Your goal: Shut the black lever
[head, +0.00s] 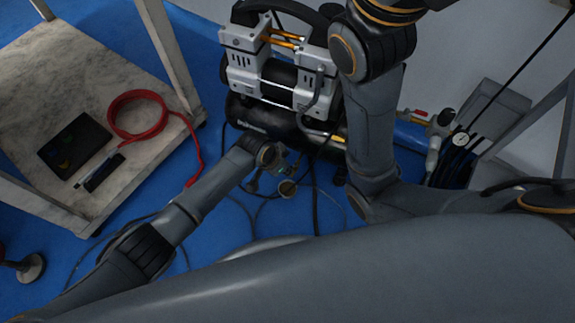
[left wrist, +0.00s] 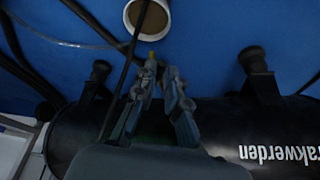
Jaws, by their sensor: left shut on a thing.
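My left gripper (left wrist: 152,80) is shut at the underside of the compressor's black tank (left wrist: 225,125) in the left wrist view. A small part with a yellow tip (left wrist: 152,55) shows at its fingertips. The gripped piece looks like the black lever, but the fingers hide most of it, so its angle cannot be told. In the head view my left gripper (head: 284,170) is at the front of the compressor (head: 275,75), low by the tank. My right arm rises in front of the compressor's right side, and its gripper is out of frame.
A trolley (head: 60,85) stands at the left with a coiled red hose (head: 135,115) and a black tablet (head: 75,145). A round cup-like part (left wrist: 148,18) is beyond the fingertips. Dark cables cross the blue floor. Valves and a gauge (head: 461,139) stand at the right.

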